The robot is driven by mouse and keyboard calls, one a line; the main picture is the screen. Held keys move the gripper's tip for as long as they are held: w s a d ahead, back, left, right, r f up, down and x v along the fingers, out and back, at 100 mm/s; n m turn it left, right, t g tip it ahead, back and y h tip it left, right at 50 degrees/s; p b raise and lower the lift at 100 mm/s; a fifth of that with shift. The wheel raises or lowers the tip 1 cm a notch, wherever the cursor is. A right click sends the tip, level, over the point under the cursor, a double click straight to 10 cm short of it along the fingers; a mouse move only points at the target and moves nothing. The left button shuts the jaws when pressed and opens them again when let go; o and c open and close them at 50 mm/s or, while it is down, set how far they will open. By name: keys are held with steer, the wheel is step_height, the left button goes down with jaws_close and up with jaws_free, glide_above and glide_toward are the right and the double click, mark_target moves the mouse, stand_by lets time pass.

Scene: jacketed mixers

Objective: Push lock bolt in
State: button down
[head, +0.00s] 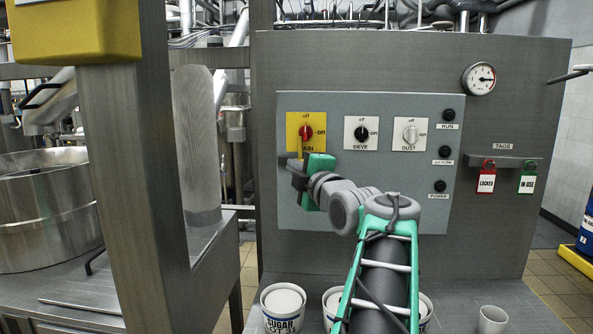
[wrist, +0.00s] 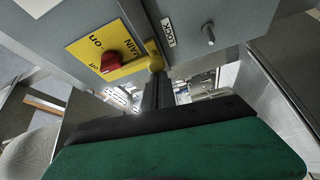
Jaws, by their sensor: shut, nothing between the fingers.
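A yellow round-ended knob (wrist: 156,63), which looks like the end of the lock bolt, sits at the edge of the grey control box near the LOCK label (wrist: 168,32) in the wrist view. My gripper (wrist: 151,82) is shut and empty, its dark fingertips right at the knob. I cannot tell whether they touch it. In the head view my gripper (head: 288,163) is at the left edge of the control panel (head: 380,205), below the red MAIN switch (head: 306,132). The bolt is not distinguishable there. The switch also shows in the wrist view (wrist: 110,62).
A thin metal peg (wrist: 208,33) sticks out beside the LOCK label. SIEVE (head: 361,133) and DUST (head: 410,134) switches are right of MAIN. A tag rail (head: 510,162) holds two tags. A sugar tub (head: 283,309) stands below. A steel post (head: 140,190) is left.

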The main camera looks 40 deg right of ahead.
steer(key=shift+d+f, duration=0.1)
steer(key=shift+d, duration=0.05)
steer(key=w+a+b, duration=0.2)
steer(key=a+b, duration=0.1)
steer(key=a, duration=0.1)
steer(key=b+v, duration=0.1)
steer(key=v, duration=0.8)
steer(key=shift+s+r+b, duration=0.25)
steer(key=shift+r+b, duration=0.05)
steer(key=shift+r, duration=0.05)
steer(key=shift+d, duration=0.1)
